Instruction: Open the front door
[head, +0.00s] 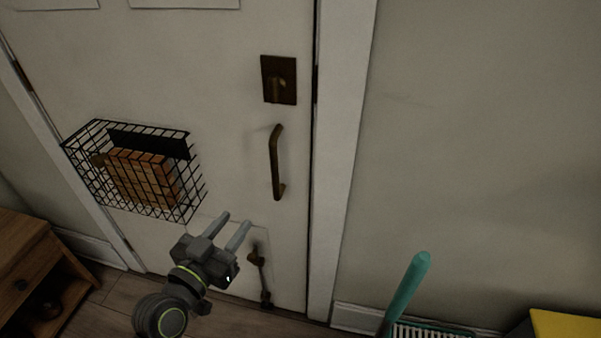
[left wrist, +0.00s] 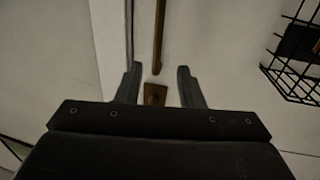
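The white front door (head: 225,95) appears shut in its frame. A bronze vertical pull handle (head: 275,162) is near its right edge, below a dark lock plate (head: 279,82) with a knob. My left gripper (head: 236,219) is open and empty, below and left of the handle in the head view, apart from it. In the left wrist view, its fingers (left wrist: 159,72) are spread. The handle bar (left wrist: 159,35) shows ahead between them, with a brown plate (left wrist: 155,94) below it in the picture. My right gripper is not in view.
A black wire basket (head: 187,178) with a brick-patterned thing hangs on the door's left side. A wooden cabinet (head: 35,265) stands left. A teal handle (head: 407,285) and a yellow-topped thing (head: 568,326) are at right.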

